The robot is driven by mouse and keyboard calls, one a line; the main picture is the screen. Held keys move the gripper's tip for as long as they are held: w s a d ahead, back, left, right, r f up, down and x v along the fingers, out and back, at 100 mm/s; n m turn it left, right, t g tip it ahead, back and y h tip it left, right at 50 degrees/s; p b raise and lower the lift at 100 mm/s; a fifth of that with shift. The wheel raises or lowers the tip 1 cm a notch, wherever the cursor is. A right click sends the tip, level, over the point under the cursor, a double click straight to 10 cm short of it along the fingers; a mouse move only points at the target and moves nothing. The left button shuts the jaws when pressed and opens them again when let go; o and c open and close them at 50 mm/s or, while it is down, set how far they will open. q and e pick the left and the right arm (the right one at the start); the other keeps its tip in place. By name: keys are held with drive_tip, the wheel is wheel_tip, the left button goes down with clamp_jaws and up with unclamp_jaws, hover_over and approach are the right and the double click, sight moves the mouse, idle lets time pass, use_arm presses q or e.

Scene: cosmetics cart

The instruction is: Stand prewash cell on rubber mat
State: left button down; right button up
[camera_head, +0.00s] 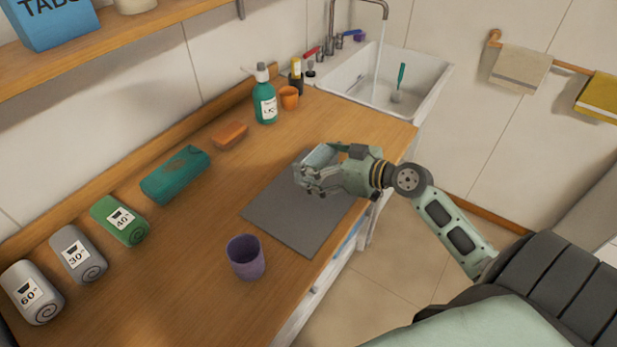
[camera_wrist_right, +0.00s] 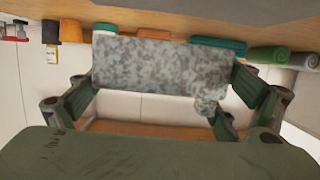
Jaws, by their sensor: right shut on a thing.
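My right gripper (camera_head: 318,178) is over the far part of the grey rubber mat (camera_head: 285,220), shut on a pale block, which I take to be the prewash cell (camera_head: 319,155). In the right wrist view the cell (camera_wrist_right: 160,65) is a mottled grey slab with a small round knob at its lower right. It lies between the green fingers of the gripper (camera_wrist_right: 175,100). The fingers hide part of it in the head view. I cannot tell whether its underside touches the mat. My left gripper is not in view.
A purple cup (camera_head: 245,257) stands near the mat's near left corner. Rolled towels (camera_head: 120,220), a teal pouch (camera_head: 175,174) and an orange block (camera_head: 229,135) line the back. The mat's near part is clear.

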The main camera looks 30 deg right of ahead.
drive_tip(key=a, duration=0.1)
drive_tip(key=a+f, duration=0.1)
drive_tip(key=a+p, duration=0.1)
drive_tip(key=shift+s+f, duration=0.25)
drive_tip(key=shift+s, duration=0.1)
drive_tip(key=shift+a+f, duration=0.1)
drive_tip(key=shift+f, duration=0.15)
wheel_tip(320, 180, down, 4)
drive_tip(key=shift+r, duration=0.1)
drive_tip(key=o, duration=0.8)
drive_tip(key=shift+o, duration=0.2)
drive_tip(key=shift+s, duration=0.15)
